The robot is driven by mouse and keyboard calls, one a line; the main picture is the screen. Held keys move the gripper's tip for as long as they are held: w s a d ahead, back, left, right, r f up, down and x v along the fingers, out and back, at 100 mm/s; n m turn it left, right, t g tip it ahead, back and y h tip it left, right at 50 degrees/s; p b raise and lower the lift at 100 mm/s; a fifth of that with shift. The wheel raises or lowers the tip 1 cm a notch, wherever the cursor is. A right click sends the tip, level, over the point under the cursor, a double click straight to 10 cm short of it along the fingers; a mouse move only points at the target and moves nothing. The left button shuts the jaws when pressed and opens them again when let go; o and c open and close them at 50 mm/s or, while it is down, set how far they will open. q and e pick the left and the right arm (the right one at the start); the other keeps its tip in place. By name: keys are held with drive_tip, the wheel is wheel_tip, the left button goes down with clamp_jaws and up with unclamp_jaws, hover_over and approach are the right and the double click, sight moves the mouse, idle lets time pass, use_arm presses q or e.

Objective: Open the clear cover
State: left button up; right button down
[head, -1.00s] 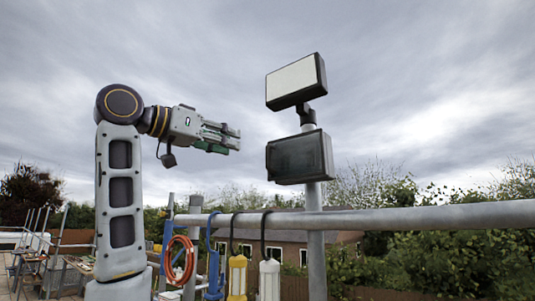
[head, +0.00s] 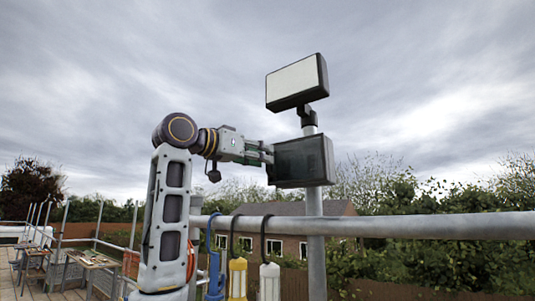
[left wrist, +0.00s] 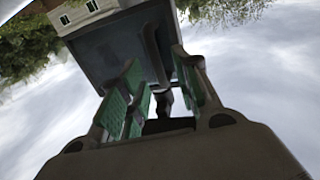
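A dark box (head: 290,162) with a glossy, see-through-looking front cover (head: 308,160) is fixed to a grey pole, below a lamp. It looks closed in the head view. My left gripper (head: 268,153), with green finger pads, is at the box's left edge. In the left wrist view the gripper (left wrist: 157,68) has its fingers apart, with a dark upright strip of the box (left wrist: 152,52) between or just beyond them. I cannot tell whether they touch it. The box's dark face (left wrist: 105,48) fills the upper middle there. My right gripper is not in view.
A floodlight (head: 297,82) sits atop the pole (head: 315,245). A horizontal rail (head: 430,225) runs below the box, with hanging yellow (head: 237,278) and white (head: 269,280) tools. Wooden benches (head: 92,260) stand at the lower left. The sky side is clear.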

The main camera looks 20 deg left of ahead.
sight(268, 169)
use_arm(q)
drive_tip(key=shift+p+x, duration=0.4)
drive_tip(key=shift+x, duration=1.15)
clamp_jaws()
